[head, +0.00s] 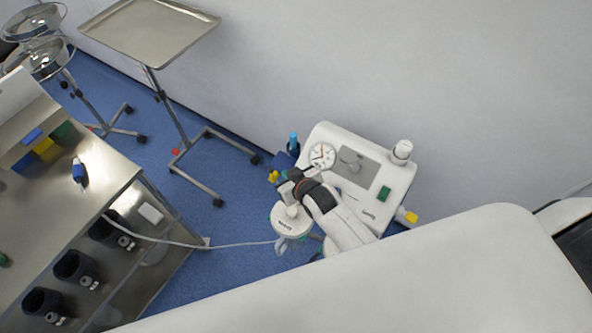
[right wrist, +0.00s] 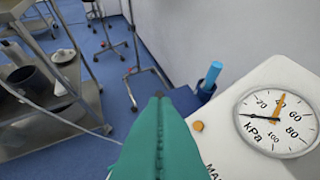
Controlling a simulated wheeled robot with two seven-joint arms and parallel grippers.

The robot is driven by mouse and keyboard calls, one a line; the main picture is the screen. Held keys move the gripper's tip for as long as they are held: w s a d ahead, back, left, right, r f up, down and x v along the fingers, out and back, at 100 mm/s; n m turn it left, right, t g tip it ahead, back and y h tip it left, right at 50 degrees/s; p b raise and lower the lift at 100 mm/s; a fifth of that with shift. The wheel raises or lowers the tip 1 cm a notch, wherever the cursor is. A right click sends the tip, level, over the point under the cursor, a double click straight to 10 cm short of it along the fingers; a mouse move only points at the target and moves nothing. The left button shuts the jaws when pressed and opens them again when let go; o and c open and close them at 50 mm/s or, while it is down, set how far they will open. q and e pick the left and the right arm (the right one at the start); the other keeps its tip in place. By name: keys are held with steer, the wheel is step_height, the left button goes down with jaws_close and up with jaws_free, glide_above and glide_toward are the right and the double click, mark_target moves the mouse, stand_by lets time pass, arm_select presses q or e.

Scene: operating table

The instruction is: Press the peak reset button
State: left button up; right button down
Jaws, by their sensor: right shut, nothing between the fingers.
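A small orange button (right wrist: 198,126), which looks like the peak reset button, sits on the white machine (right wrist: 236,128), lower left of its round gauge (right wrist: 277,120). The gauge is marked kPa and has a dark needle pointing left and an orange pointer pointing up. The gauge also shows in the head view (head: 322,157), where I cannot make out the button. My right gripper (right wrist: 157,97) has teal fingers, shut and empty, left of the button and apart from it in the picture. In the head view my right gripper (head: 293,179) is small and partly hidden by my arm. My left gripper is out of view.
A white knob-like part (head: 402,150) and a green square (head: 384,193) are on the machine. A steel cart (head: 105,180) stands left, with a cable (head: 190,243) running from it. Blue floor lies between.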

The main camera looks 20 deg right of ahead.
steer(key=w+d+f+b, duration=0.1)
steer(key=f+b, duration=0.1)
steer(key=w+d+f+b, duration=0.1)
steer(key=f+b, duration=0.1)
steer(key=b, duration=0.1)
steer(key=w+d+f+b, duration=0.1)
steer(key=d+f+b, duration=0.1)
steer(key=f, duration=0.1)
steer(key=shift+w+f+b, duration=0.1)
steer(key=shift+w+b, duration=0.05)
steer(key=shift+b, duration=0.2)
stand_by(0.4)
steer(key=shift+d+f, duration=0.1)
stand_by(1.4)
steer(key=shift+w+d+f, duration=0.15)
steer(key=shift+w+f, duration=0.05)
steer(key=shift+f, duration=0.05)
steer(key=shift+w+d+f, duration=0.1)
steer(key=shift+d+f, duration=0.05)
steer(key=shift+f, duration=0.2)
stand_by(0.7)
steer(key=shift+r, duration=0.1)
steer(key=shift+s+a+r+p, duration=0.35)
steer(key=shift+r+p, duration=0.25)
steer(key=shift+p, duration=0.1)
